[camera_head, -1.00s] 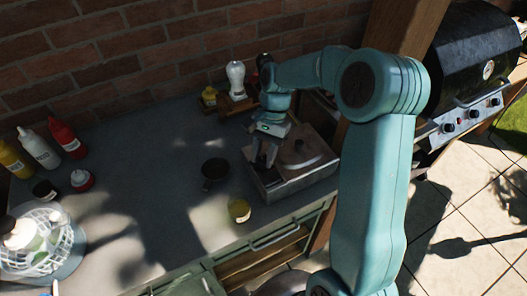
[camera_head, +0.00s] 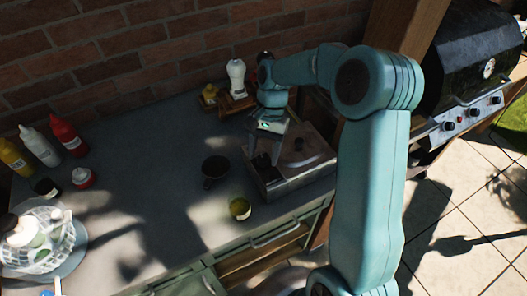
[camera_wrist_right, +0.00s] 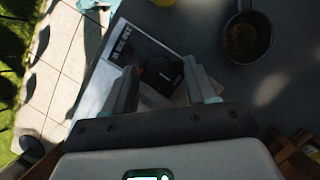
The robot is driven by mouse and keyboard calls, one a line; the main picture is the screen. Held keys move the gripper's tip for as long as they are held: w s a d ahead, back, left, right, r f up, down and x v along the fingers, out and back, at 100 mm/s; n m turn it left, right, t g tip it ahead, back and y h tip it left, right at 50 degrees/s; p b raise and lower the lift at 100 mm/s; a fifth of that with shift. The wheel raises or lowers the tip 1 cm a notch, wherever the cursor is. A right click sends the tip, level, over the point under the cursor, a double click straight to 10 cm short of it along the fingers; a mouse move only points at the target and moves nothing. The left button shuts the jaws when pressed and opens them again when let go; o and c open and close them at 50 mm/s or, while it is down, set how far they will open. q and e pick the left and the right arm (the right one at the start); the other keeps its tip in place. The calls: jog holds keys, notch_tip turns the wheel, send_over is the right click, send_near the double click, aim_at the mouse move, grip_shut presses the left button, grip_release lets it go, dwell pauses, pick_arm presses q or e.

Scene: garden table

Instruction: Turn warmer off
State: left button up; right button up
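The warmer (camera_head: 312,178) is a metal box with a round lid, standing on the counter at the right. My right gripper (camera_head: 264,158) is open above its left part, fingers pointing down. In the right wrist view, the open fingers (camera_wrist_right: 160,88) straddle a dark, knob-like part (camera_wrist_right: 162,71) with a small orange mark. A printed label lies beside it on the warmer's pale top (camera_wrist_right: 128,45). Contact between the fingers and the dark part cannot be told, nor can the knob's setting. My left gripper is not in view.
A white shaker (camera_head: 236,77) stands behind. The counter's middle is free.

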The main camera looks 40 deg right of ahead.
jog(key=v, duration=1.6)
jog(key=shift+d+r, duration=0.1)
